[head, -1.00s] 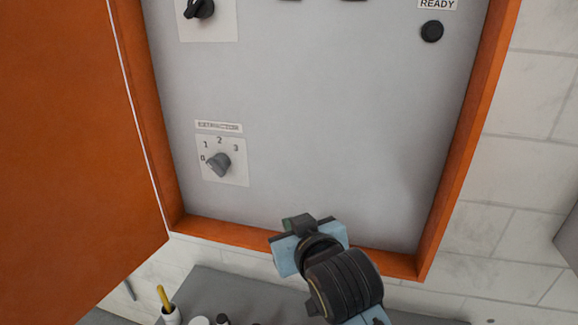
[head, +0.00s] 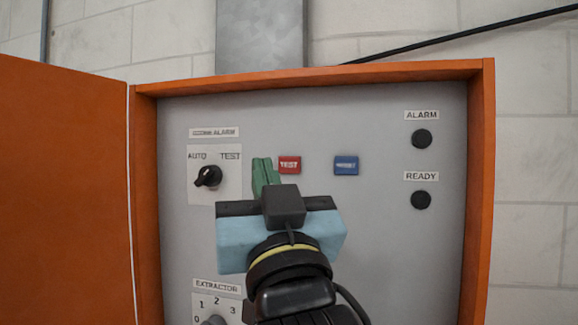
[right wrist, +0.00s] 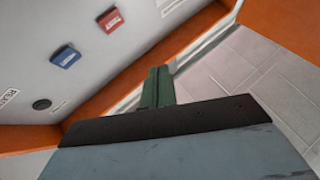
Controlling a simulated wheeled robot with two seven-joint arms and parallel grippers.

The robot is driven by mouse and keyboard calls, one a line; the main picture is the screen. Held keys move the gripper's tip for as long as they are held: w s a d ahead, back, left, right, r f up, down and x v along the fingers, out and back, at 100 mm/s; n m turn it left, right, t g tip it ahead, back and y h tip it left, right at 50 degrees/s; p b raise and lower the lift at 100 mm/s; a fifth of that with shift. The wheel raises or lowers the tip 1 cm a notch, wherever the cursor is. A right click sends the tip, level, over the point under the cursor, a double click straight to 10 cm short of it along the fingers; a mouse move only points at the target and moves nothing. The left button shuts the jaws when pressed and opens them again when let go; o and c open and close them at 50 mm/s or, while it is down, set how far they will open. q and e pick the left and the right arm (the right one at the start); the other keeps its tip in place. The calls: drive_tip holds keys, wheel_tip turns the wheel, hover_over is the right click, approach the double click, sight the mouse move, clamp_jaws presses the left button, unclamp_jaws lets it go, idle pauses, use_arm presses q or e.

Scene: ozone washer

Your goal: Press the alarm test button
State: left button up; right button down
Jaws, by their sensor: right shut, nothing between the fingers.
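In the right wrist view the red button (right wrist: 110,20) and blue button (right wrist: 65,56) are at upper left, apart from the green fingertips (right wrist: 158,75). A black knob (head: 208,176) marked AUTO and TEST, under the ozone alarm label, is left of the fingers. My left gripper is out of view.
The panel is inside an orange box frame (head: 478,200), with its orange door (head: 65,170) open at left. The ALARM (head: 421,139) and READY (head: 421,200) round black pieces are at right. The extractor knob (head: 214,320) is at the lower left.

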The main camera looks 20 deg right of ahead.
drive_tip(key=shift+w, duration=0.15)
approach(284, 157)
drive_tip(key=shift+a+r+x, duration=0.15)
drive_tip(key=shift+a+x, duration=0.05)
drive_tip(key=shift+x, duration=1.1)
drive_tip(key=shift+a+r+x, duration=0.15)
drive_tip(key=shift+a+x, duration=0.1)
drive_tip(key=shift+x, duration=1)
drive_tip(key=shift+w+d+p, duration=0.15)
drive_tip(key=shift+d+p, duration=0.05)
drive_tip(key=shift+p, duration=0.1)
drive_tip(key=shift+w+d, duration=0.25)
drive_tip(key=shift+w, duration=0.05)
idle(0.7)
drive_tip(key=shift+s+a, duration=0.1)
drive_tip(key=shift+a, duration=0.05)
drive_tip(key=shift+s+a, duration=0.35)
drive_tip(key=shift+s, duration=0.2)
drive_tip(key=shift+s+a, duration=0.7)
drive_tip(key=shift+s, duration=0.3)
drive_tip(key=shift+s+a, duration=0.7)
drive_tip(key=shift+s, duration=0.35)
